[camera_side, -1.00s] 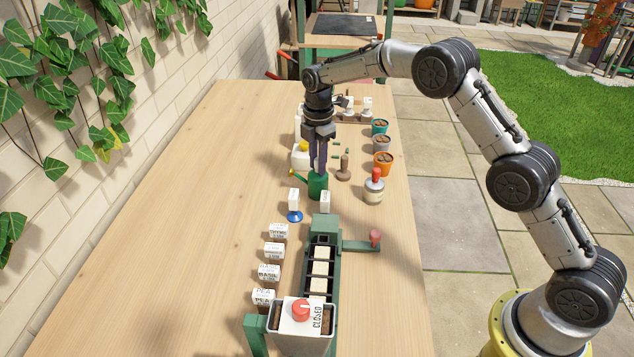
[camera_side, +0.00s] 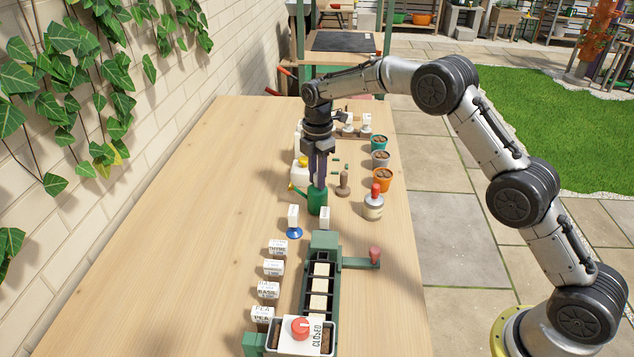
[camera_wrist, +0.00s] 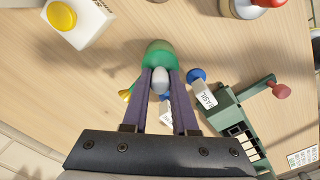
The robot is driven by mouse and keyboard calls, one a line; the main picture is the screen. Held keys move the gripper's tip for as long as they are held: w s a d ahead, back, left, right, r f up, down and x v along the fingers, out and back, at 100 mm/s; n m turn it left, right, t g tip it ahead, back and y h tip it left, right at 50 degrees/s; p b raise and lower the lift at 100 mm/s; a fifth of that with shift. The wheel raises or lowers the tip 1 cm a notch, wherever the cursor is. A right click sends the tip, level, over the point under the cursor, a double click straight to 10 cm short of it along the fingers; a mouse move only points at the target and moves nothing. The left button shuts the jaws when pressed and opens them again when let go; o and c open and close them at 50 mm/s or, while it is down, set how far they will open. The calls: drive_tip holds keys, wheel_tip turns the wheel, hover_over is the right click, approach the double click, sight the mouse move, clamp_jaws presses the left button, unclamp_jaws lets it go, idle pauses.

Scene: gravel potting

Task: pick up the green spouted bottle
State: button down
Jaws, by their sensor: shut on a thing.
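The green spouted bottle (camera_side: 317,203) stands upright on the wooden table in the side view, with its yellow-tipped spout pointing left. My gripper (camera_side: 318,184) reaches down over it from above and is shut on its upper part. In the wrist view the bottle (camera_wrist: 158,54) shows between and beyond the fingertips of my gripper (camera_wrist: 160,76), with a pale rounded top between the fingers. The yellow spout tip (camera_wrist: 125,95) shows to the left of the fingers. I cannot see a clear gap under the bottle.
Just in front are white labelled blocks (camera_side: 293,215) and a blue-based piece (camera_side: 294,233). A red-topped jar (camera_side: 373,207) stands to the right, a white yellow-capped container (camera_side: 301,170) behind left. A green seed tray frame (camera_side: 322,240) stands nearer.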

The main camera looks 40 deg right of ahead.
drive_tip(key=shift+r, duration=0.5)
drive_tip(key=s+r, duration=1.1)
drive_tip(key=s, duration=0.3)
drive_tip(key=shift+d+r, duration=0.25)
drive_tip(key=shift+r, duration=0.05)
drive_tip(key=c, duration=1.3)
unclamp_jaws()
drive_tip(key=shift+c, duration=0.2)
clamp_jaws()
